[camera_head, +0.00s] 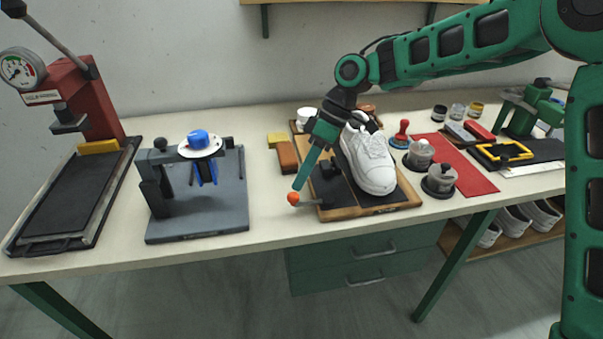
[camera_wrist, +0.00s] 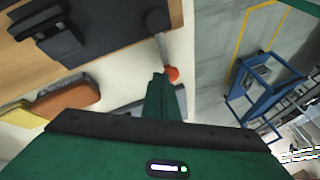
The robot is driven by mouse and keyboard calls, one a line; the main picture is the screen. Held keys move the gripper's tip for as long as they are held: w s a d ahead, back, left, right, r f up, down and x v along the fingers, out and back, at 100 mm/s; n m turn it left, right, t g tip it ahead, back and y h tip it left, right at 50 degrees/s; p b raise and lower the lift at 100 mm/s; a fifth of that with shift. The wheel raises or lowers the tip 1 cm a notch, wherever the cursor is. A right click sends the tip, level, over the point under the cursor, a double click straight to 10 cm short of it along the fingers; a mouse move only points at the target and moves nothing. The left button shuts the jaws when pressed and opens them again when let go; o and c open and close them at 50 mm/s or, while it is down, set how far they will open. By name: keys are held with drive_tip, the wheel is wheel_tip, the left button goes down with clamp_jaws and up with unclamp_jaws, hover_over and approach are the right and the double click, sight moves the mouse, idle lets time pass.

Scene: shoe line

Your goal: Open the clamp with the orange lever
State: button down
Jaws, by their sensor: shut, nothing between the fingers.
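The orange lever knob (camera_head: 293,198) sits at the end of a short grey rod, at the front left corner of the wooden shoe board (camera_head: 372,211). In the wrist view the orange knob (camera_wrist: 171,74) is just beyond my fingertips. The black clamp body (camera_head: 328,168) stands on the board beside a white sneaker (camera_head: 371,160). My gripper (camera_head: 298,186) is shut and empty, pointing down with its tips right at the knob. I cannot tell whether they touch it. In the wrist view my gripper (camera_wrist: 160,80) hides part of the scene below.
A grey fixture with a blue knob (camera_head: 198,138) stands to the left, and a red press (camera_head: 85,100) is farther left. A brown block (camera_head: 287,157) and yellow block (camera_head: 277,139) lie behind the lever. The table's front edge is close to the knob.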

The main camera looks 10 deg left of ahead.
drive_tip(key=shift+s+n, duration=0.3)
drive_tip(key=shift+n, duration=0.2)
drive_tip(key=shift+s+f+g, duration=0.1)
drive_tip(key=shift+s+g, duration=0.1)
drive_tip(key=shift+g, duration=0.1)
drive_tip(key=w+a+v, duration=0.1)
drive_tip(key=w+v, duration=0.2)
drive_tip(key=v, duration=1)
drive_tip(key=shift+f, duration=0.3)
